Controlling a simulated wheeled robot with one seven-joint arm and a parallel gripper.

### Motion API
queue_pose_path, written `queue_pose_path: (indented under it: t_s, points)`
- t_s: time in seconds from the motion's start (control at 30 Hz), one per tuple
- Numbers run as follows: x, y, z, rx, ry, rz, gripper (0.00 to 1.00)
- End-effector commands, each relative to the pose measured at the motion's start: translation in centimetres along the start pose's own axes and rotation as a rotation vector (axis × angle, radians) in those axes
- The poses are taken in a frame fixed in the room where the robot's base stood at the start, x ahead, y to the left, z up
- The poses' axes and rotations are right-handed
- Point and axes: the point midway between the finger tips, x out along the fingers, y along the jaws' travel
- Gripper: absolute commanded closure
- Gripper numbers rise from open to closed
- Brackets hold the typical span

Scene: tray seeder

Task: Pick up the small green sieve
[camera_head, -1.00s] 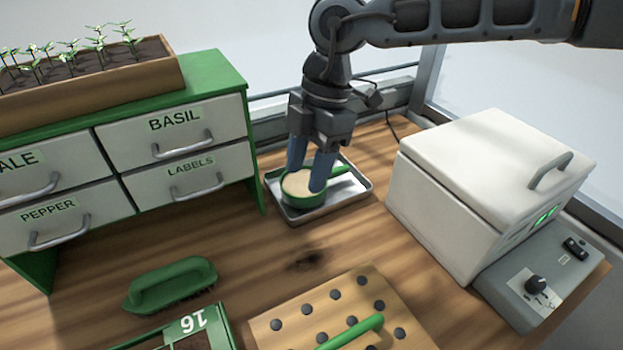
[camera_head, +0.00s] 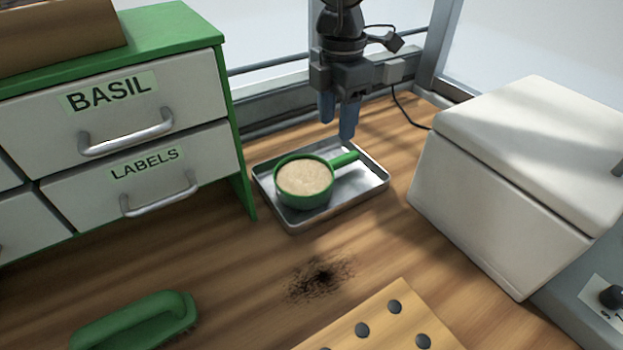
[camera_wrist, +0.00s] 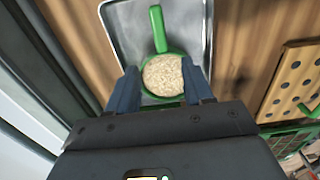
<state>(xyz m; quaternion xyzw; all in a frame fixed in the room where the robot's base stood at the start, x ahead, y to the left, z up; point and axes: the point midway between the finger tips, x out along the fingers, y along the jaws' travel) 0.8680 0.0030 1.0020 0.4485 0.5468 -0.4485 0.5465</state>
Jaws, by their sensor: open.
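The small green sieve (camera_head: 278,181) sits in a shallow metal tray (camera_head: 264,190). It has a round bowl filled with a pale tan, grainy surface, and its green handle points to the right in the head view. My gripper (camera_head: 337,128) is open and empty, above the back of the tray near the handle side, with a gap below its fingertips. In the wrist view the sieve (camera_wrist: 158,30) shows between the two blue fingers, its handle pointing up the picture.
A drawer cabinet (camera_head: 222,110) stands left of the tray, and a white lidded box (camera_head: 500,190) to the right. In front are a dark soil spot (camera_head: 322,277), a green brush (camera_head: 140,318) and a wooden board with holes (camera_head: 385,330). A rail runs behind the tray.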

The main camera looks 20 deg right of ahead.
Motion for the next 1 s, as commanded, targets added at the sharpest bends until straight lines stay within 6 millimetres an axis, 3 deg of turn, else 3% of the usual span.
queue_pose_path:
  t_s: [0.53, 0.8, 1.0]
  points:
    - [4.5, -0.3, 0.0, 0.001, 0.000, -0.001, 0.49]
    - [8.2, -0.9, -0.1, 0.001, 0.000, -0.002, 0.49]
    - [8.8, -0.9, -0.1, 0.000, 0.000, 0.000, 0.49]
